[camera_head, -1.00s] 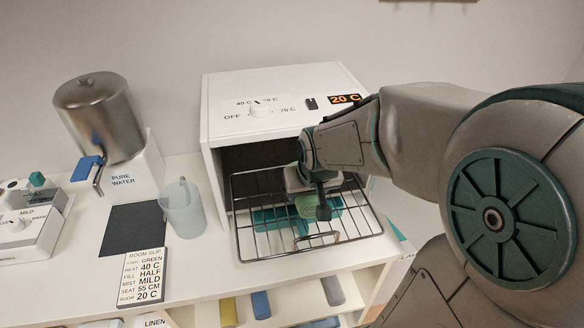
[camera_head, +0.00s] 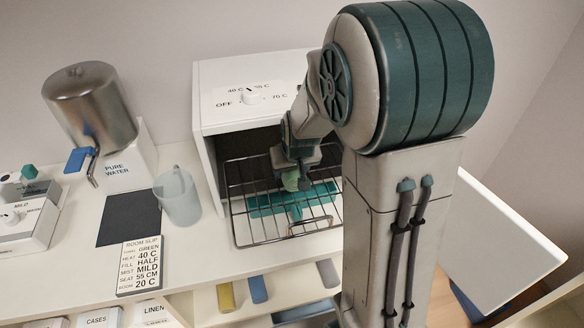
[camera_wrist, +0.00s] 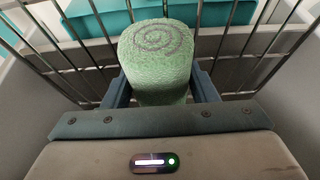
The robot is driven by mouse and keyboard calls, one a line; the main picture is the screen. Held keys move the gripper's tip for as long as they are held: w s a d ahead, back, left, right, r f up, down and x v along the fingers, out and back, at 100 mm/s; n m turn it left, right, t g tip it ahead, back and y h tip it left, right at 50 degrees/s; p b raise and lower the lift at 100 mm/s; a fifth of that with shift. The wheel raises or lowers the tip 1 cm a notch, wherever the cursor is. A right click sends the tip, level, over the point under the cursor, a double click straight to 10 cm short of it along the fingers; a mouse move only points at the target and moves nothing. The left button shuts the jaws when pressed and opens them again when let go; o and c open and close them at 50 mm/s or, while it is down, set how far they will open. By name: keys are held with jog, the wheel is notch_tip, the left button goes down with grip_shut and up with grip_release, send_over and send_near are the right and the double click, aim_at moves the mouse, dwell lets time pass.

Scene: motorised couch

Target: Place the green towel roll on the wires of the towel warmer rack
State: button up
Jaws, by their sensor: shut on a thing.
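The green towel roll (camera_wrist: 157,62) is held between the two fingers of my gripper (camera_wrist: 160,88) in the wrist view, its spiral end facing away from the palm. In the head view the roll (camera_head: 291,181) shows small, with my gripper (camera_head: 298,170) around it at the mouth of the white warmer. The wire rack (camera_head: 258,236) is pulled out in front of the warmer (camera_head: 205,110). The roll is over the rack's wires; I cannot tell whether it touches them. Teal material (camera_head: 262,204) shows beneath the wires.
A metal water dispenser (camera_head: 90,108) is farther left. Rolled towels (camera_head: 258,290) lie on the shelf below. My arm hides the warmer's right side.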

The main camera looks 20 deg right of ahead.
jog(key=shift+f, duration=0.2)
jog(key=o, duration=1)
jog(key=shift+r, duration=0.1)
